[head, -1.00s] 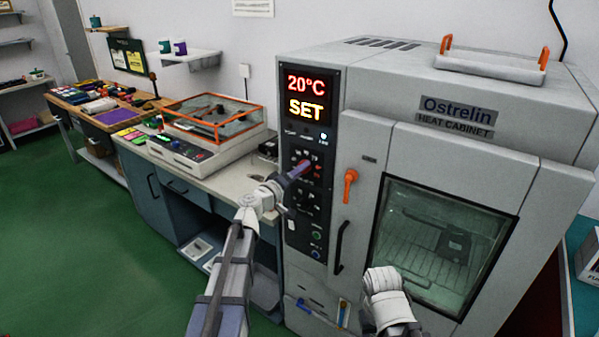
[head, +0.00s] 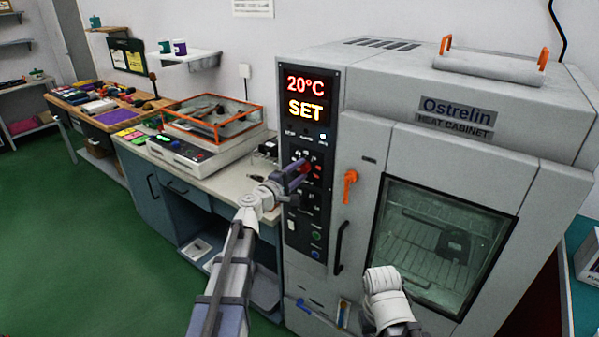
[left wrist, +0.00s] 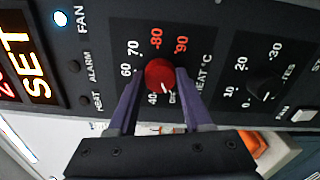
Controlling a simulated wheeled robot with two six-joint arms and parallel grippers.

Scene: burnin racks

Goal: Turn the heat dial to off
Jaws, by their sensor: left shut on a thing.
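The red heat dial (left wrist: 160,75) is on the cabinet's black control panel (left wrist: 215,30), with numbers from 40 to 90 around it. Its white mark points to the lower right in the left wrist view, towards a small, partly hidden label. My left gripper (left wrist: 158,88) is shut on the dial, one purple finger at each side. In the head view the left gripper (head: 298,172) reaches the panel from the left, and a bit of the red dial (head: 306,164) shows at its tips. The display (head: 306,98) reads 20°C and SET. My right gripper is not in view.
A smaller black dial (left wrist: 262,88) marked 0 to 30 is to the right of the heat dial. An orange door latch (head: 350,186) and a dark handle (head: 339,246) are right of the panel. A bench (head: 228,184) stands to the left.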

